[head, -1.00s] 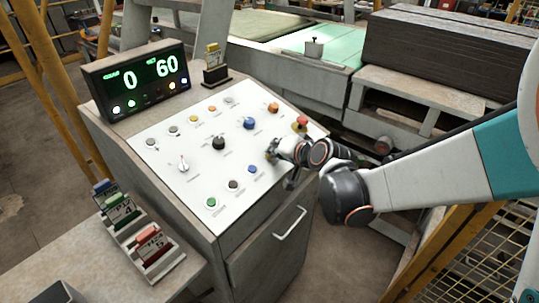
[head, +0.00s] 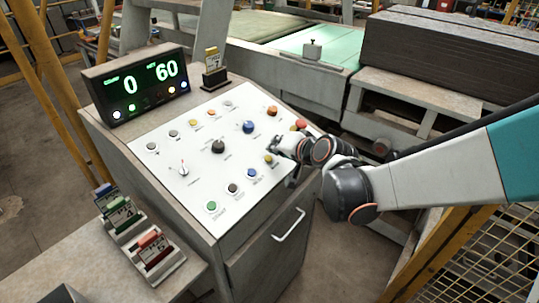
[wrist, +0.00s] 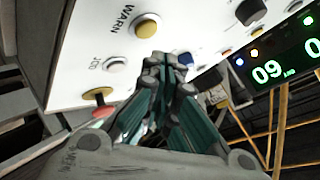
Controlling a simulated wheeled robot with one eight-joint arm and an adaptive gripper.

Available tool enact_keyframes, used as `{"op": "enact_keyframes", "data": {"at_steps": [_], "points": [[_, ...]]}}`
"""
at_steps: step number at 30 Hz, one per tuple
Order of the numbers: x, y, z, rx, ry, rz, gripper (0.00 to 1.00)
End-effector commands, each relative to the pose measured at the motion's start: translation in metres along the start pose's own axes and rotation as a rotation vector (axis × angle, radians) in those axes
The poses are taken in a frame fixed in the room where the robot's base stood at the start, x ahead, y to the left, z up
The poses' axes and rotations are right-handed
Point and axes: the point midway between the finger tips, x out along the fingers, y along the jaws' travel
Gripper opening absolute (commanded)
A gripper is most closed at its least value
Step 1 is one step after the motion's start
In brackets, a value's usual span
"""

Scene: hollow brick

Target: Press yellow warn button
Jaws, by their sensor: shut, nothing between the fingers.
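The yellow warn button (head: 268,159) is near the right end of the front row on the white sloped panel (head: 190,165). In the wrist view, the yellow button (wrist: 146,27) beside the WARN label is at the top, above and left of my fingertips. My gripper (head: 276,147) is shut and empty, just right of the button in the head view. In the wrist view, its closed fingertips (wrist: 165,62) appear apart from the button; how high they are above the panel is hard to tell.
A JOG button (wrist: 115,65) and red mushroom button (wrist: 102,110) lie beside the warn button. A blue button (head: 252,172) is on its other side, and a blue knob (head: 249,127) stands behind. A display (head: 138,84) reads 0 and 60.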

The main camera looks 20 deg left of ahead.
Motion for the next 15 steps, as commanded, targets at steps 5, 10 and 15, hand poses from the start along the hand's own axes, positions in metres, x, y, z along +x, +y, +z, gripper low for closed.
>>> {"op": "enact_keyframes", "data": {"at_steps": [5, 10, 15], "points": [[-0.014, -0.010, -0.010, 0.000, 0.000, 0.000, 0.00], [-0.024, -0.018, -0.018, 0.001, 0.000, 0.000, 0.00], [-0.027, -0.020, -0.020, 0.001, 0.000, 0.000, 0.00]]}}
